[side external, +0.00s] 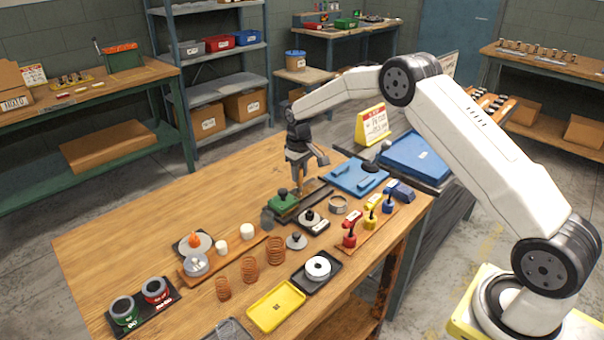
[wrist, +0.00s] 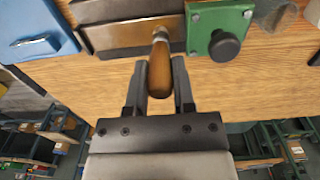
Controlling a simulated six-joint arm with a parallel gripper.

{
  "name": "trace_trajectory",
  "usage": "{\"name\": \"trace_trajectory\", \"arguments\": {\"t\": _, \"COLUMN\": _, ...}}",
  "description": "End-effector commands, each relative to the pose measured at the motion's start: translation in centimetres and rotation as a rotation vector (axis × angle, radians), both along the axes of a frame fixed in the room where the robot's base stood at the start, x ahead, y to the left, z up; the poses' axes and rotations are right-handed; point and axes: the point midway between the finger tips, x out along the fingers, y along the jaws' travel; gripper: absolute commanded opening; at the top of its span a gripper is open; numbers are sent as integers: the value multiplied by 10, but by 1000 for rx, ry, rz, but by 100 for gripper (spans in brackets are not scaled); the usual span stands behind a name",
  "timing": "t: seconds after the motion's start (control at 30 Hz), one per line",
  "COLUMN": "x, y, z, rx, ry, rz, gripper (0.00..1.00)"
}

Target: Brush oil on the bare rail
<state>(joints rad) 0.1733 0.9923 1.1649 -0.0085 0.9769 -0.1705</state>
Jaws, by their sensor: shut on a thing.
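My gripper (wrist: 160,64) is shut on the wooden handle of a brush (wrist: 161,80), whose metal ferrule points at the dark grey rail (wrist: 115,38). In the side view my gripper (side external: 301,178) stands above the rail (side external: 319,198), near the middle of the table. The brush tip is over the rail, but I cannot tell whether the bristles touch it. A green block with a black knob (wrist: 207,20) sits on the rail, just right of the brush in the wrist view. It also shows in the side view (side external: 283,207).
A blue tray (side external: 357,176) lies beyond the rail. The wooden table's (side external: 180,215) far left part is clear.

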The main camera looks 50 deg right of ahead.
Motion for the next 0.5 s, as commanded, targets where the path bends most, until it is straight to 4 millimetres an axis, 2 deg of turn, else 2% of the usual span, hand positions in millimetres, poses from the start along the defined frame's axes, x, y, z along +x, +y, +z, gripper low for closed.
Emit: {"name": "trace_trajectory", "arguments": {"t": 0.5, "x": -2, "y": -17, "z": -2, "rx": 0, "ry": 7, "rz": -1, "gripper": 0}}
